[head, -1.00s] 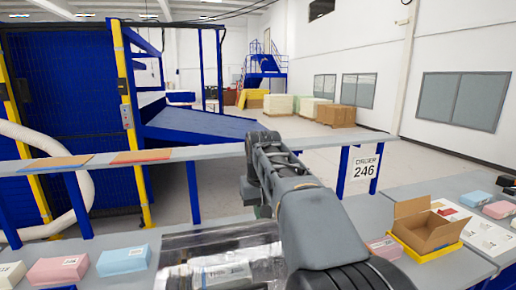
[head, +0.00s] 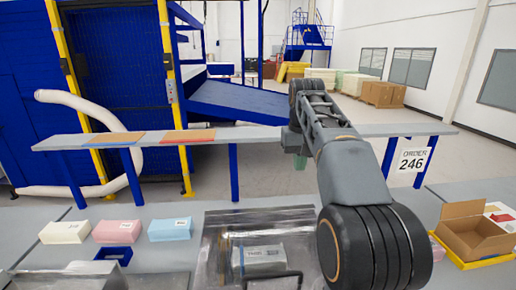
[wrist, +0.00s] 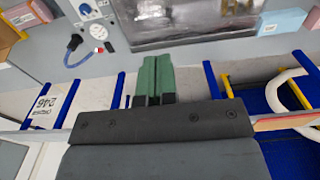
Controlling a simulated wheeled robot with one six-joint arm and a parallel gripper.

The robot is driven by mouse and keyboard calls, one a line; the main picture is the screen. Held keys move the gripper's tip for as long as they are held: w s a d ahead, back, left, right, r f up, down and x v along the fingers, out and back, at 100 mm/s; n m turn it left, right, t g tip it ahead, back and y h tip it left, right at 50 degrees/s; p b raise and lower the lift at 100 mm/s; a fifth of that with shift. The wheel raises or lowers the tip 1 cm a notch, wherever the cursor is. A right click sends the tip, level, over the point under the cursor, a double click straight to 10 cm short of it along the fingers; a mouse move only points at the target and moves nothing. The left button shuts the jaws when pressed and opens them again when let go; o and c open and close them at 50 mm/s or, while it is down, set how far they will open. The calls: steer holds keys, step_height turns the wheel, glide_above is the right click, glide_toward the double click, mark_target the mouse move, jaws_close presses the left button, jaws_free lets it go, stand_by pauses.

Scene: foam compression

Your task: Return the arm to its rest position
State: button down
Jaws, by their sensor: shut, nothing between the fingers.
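My arm (head: 350,170) reaches forward over the workbench, its far links raised above the shelf. My gripper (head: 299,162) shows in the head view as a small green tip hanging below the arm's far end. In the wrist view its green fingers (wrist: 157,72) are closed together with nothing between them. They are apart from the bench and everything on it. A clear-walled tray or chamber (head: 213,240) stands on the bench below, with a grey labelled block (head: 262,258) inside it, partly beside my arm.
A raised shelf (head: 255,135) crosses behind the bench. Cream (head: 65,232), pink (head: 117,231) and blue (head: 170,229) blocks lie at left. An open cardboard box (head: 475,235) sits on a yellow tray at right. A gauge (wrist: 99,31) shows in the wrist view.

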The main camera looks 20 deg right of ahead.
step_height(320, 180, down, 8)
steer(key=r+t, duration=0.1)
steer(key=s+a+f+n+t+b, duration=0.1)
steer(key=s+a+f+b, duration=0.1)
steer(key=s+a+f, duration=0.3)
steer(key=s+a+f+n+t+b, duration=0.1)
steer(key=s+a+f, duration=0.4)
steer(key=s+f, duration=0.5)
steer(key=shift+s+t+b, duration=0.75)
steer(key=shift+s+t, duration=0.05)
steer(key=shift+s, duration=0.1)
steer(key=shift+s, duration=0.1)
